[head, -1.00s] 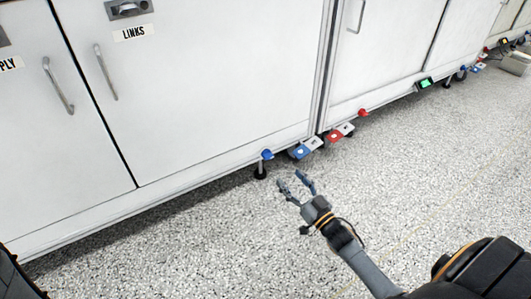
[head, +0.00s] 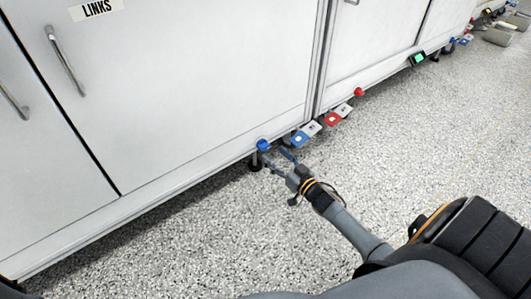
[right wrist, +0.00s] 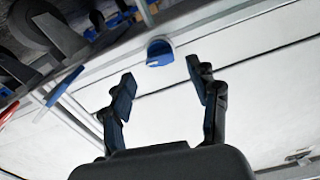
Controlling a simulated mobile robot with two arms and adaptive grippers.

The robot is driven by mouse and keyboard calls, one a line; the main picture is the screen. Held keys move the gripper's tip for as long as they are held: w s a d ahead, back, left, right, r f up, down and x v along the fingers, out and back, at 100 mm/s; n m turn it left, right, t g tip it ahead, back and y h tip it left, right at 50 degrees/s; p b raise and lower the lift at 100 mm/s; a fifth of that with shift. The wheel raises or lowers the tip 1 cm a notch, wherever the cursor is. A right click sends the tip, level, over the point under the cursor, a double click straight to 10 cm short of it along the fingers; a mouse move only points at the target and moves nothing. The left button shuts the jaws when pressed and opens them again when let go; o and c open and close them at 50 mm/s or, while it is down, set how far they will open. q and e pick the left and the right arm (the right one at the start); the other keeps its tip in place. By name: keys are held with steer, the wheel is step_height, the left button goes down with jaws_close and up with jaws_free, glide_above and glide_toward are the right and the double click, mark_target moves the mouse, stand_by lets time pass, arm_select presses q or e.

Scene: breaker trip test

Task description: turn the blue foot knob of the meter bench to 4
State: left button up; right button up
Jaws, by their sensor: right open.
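The blue foot knob (head: 263,145) sits low on the front edge of the white cabinet bench, above a dark foot. It also shows in the right wrist view (right wrist: 159,52), just beyond the fingertips and between their lines. My right gripper (head: 277,156) is open, close to the knob at its lower right. In the right wrist view its two fingers (right wrist: 165,86) are spread apart with nothing between them. The knob's setting cannot be read. My left gripper is not in view.
Right of the knob are a blue pedal (head: 300,139), a red pedal (head: 332,119) and a red knob (head: 359,92) along the bench foot. The speckled floor (head: 200,245) in front is clear.

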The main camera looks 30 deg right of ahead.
mark_target(267, 148)
steer(key=w+b, duration=0.1)
steer(key=w, duration=0.2)
steer(key=w+b, duration=0.1)
steer(key=w, duration=0.1)
steer(key=shift+w+a+b, duration=0.25)
steer(key=shift+w+b, duration=0.05)
steer(key=shift+w, duration=0.05)
steer(key=c, duration=1.2)
